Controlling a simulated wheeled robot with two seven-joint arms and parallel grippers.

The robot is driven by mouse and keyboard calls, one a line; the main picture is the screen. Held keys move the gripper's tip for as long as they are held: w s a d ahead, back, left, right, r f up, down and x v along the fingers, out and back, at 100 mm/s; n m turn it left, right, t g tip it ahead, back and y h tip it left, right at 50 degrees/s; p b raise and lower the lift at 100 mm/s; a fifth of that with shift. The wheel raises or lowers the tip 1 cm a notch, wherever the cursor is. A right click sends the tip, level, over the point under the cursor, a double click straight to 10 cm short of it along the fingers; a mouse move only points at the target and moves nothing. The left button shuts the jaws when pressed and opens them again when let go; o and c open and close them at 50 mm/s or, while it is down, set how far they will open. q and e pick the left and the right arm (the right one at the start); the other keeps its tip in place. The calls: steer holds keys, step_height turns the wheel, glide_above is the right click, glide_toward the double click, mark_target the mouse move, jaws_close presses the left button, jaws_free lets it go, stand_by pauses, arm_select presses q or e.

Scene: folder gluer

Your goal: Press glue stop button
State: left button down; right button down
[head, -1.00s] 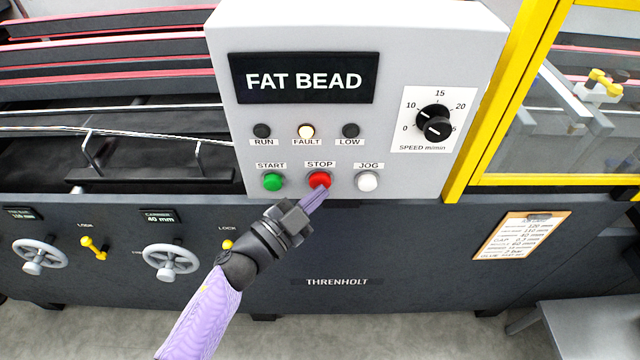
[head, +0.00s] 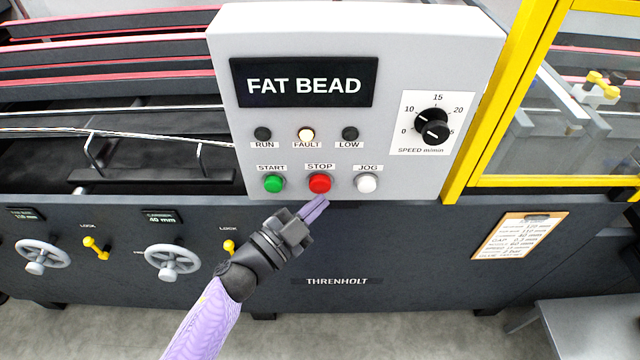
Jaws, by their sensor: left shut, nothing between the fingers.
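The red STOP button (head: 319,183) sits in the middle of the bottom row on the light grey control box (head: 390,70). The green START button (head: 273,184) is to its left and the white JOG button (head: 366,183) to its right. My left gripper (head: 322,203) is shut and empty, its purple fingertips just below the STOP button in the picture and apart from it. The display (head: 304,82) reads FAT BEAD. The FAULT lamp (head: 306,134) is lit, while the RUN (head: 263,134) and LOW (head: 350,134) lamps are dark. My right gripper is not in view.
A speed dial (head: 431,126) is at the right of the box. A yellow-framed guard (head: 480,120) stands to the right. Handwheels (head: 172,262) and yellow lock levers (head: 95,247) are on the dark front panel at left. A clipboard (head: 519,237) hangs at right.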

arm_select(q)
steer(key=s+p, duration=0.2)
steer(key=s, duration=0.3)
stand_by(0.3)
stand_by(0.6)
